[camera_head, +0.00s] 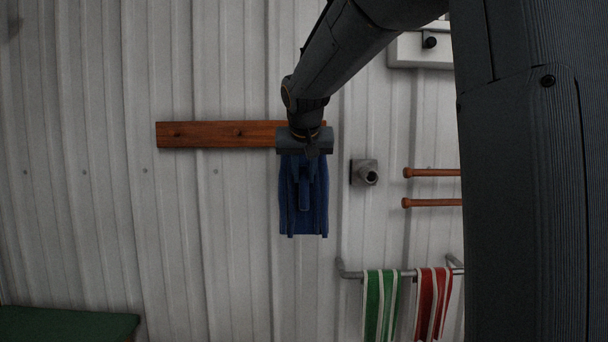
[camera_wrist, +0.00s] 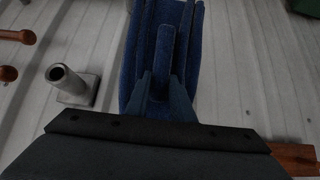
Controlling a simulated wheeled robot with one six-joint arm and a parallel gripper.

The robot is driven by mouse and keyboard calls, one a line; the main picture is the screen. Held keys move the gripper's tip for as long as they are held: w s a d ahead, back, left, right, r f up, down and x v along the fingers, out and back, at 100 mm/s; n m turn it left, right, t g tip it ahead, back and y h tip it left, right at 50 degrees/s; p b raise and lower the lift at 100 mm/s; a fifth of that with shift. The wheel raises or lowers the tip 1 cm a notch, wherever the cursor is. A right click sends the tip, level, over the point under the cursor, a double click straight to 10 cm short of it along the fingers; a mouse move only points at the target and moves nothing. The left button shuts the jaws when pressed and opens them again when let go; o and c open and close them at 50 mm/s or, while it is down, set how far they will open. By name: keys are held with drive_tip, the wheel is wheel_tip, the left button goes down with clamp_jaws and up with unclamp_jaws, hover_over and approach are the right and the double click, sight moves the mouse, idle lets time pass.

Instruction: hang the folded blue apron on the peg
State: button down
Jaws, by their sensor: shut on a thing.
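The folded blue apron (camera_head: 317,215) hangs flat and upright from my gripper (camera_head: 305,170), in front of the white corrugated wall. In the wrist view, the fingers of my gripper (camera_wrist: 161,92) are closed on a middle fold of the apron (camera_wrist: 190,45). A wooden rail (camera_head: 208,135) runs along the wall, with a peg (camera_head: 238,132) and another peg (camera_head: 176,133) to the left of my gripper. My gripper covers most of the rail's right end, so any peg there is hidden. I cannot tell whether the apron touches the rail.
A grey metal stub on a square plate (camera_head: 366,173) sticks out right of the apron; it also shows in the wrist view (camera_wrist: 68,80). Farther right are two wooden rods (camera_head: 432,173). Below, a bar holds green-striped (camera_head: 374,300) and red-striped (camera_head: 425,300) towels. The wall to the left is clear.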

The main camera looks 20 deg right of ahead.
drive_tip(key=c, duration=1.5)
unclamp_jaws()
drive_tip(key=shift+o, duration=0.2)
drive_tip(key=b+v, duration=0.2)
drive_tip(key=v, duration=0.6)
drive_tip(key=s+a+f+n+g+y, duration=0.1)
drive_tip(key=a+f, duration=0.1)
drive_tip(key=f, duration=0.6)
drive_tip(key=s+a+f+n+g, duration=0.1)
drive_tip(key=s+a+f, duration=0.1)
drive_tip(key=f, duration=0.6)
drive_tip(key=s+a+f+n+g+y, duration=0.1)
drive_tip(key=s+a+f+g, duration=0.1)
drive_tip(key=s+f, duration=0.8)
drive_tip(key=s+a+f+n+g+y, duration=0.1)
drive_tip(key=s+a+f+g, duration=0.2)
drive_tip(key=s+f, duration=0.8)
wheel_tip(320, 180, down, 7)
drive_tip(key=shift+s+a+r+n, duration=0.25)
drive_tip(key=shift+s+a+n, duration=0.05)
drive_tip(key=shift+a, duration=0.7)
